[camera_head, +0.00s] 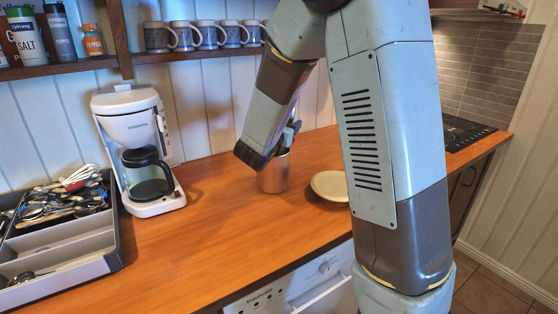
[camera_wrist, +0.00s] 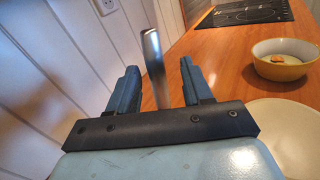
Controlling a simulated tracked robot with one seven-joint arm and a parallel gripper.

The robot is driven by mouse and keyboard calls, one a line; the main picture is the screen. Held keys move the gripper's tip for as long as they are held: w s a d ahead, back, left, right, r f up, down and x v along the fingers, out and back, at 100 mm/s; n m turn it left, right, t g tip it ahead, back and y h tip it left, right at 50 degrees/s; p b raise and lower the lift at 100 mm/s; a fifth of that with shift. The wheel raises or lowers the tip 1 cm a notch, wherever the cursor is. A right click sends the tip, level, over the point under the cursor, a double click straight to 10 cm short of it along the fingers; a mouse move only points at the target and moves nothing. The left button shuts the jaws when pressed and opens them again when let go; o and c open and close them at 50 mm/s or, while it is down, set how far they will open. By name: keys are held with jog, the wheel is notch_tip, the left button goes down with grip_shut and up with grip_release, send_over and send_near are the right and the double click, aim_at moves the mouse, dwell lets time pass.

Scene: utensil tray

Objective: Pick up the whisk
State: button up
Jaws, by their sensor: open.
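My gripper (camera_wrist: 159,66) is open, with its two blue-grey fingers apart. A shiny metal handle-like piece (camera_wrist: 152,52) stands upright between the fingers in the wrist view, seemingly touching neither; I cannot tell whether it belongs to a whisk. In the head view my gripper (camera_head: 289,136) is at the mouth of a metal canister (camera_head: 274,178), partly hidden by my wrist. Among the jumbled utensils at the left lies a red and white piece that looks like a whisk (camera_head: 78,175), too small to be sure.
A grey utensil tray (camera_head: 60,268) stands at the left beside a white coffee maker (camera_head: 150,200). A pale plate (camera_head: 328,186) lies right of the canister. A yellow bowl (camera_wrist: 284,66) shows in the wrist view. Mugs (camera_head: 205,36) line the shelf. The front counter is clear.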

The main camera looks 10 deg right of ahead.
jog(key=x, duration=0.4)
jog(key=shift+w+f, duration=0.15)
jog(key=shift+w, duration=0.05)
jog(key=shift+c, duration=0.3)
grip_shut()
